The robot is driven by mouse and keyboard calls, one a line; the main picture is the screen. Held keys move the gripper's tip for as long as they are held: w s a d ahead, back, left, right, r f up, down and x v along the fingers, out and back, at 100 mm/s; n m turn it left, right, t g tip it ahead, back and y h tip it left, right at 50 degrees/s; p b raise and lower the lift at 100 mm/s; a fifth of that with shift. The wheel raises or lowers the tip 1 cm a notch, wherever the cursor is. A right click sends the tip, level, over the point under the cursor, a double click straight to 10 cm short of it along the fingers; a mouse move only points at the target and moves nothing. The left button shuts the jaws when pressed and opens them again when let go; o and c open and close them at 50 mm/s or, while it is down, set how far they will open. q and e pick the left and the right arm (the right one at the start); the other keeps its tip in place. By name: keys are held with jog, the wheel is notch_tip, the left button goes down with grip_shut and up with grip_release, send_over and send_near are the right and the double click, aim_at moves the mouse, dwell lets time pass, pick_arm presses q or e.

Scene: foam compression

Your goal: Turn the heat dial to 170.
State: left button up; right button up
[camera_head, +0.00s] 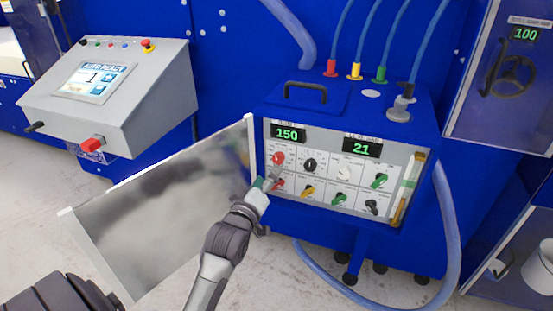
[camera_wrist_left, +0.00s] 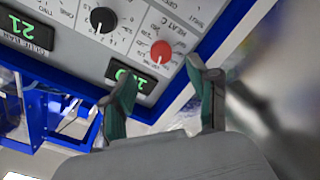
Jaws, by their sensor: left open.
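The red heat dial (camera_head: 277,158) is at the upper left of the dial panel on the blue machine, below a green display (camera_head: 289,134) reading 150. In the left wrist view the round red dial (camera_wrist_left: 161,50), labelled HEAT C, lies just beyond and between my fingertips. My left gripper (camera_head: 268,180) is open and empty, just below the dial in the head view. Its two spread fingers also show in the wrist view (camera_wrist_left: 162,72), and one partly covers the heat display (camera_wrist_left: 145,84). I see no contact with the dial. My right gripper is not in view.
A second display (camera_head: 361,147) reads 21. A black dial (camera_head: 310,164), a white dial (camera_head: 344,173) and a green dial (camera_head: 379,180) share the top row; more knobs sit below. An open metal door (camera_head: 160,205) stands left of the panel, close to my left arm.

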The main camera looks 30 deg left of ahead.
aim_at(277, 160)
pick_arm(q)
jog(key=x, duration=0.6)
jog(key=shift+w+p, duration=0.15)
jog(key=shift+p, duration=0.15)
jog(key=shift+w+a+f, duration=0.1)
jog(key=shift+w+a, duration=0.15)
jog(key=shift+w, duration=0.4)
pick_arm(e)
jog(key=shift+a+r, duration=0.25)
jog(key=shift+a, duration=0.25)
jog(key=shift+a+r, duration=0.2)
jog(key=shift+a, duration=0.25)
pick_arm(q)
grip_shut()
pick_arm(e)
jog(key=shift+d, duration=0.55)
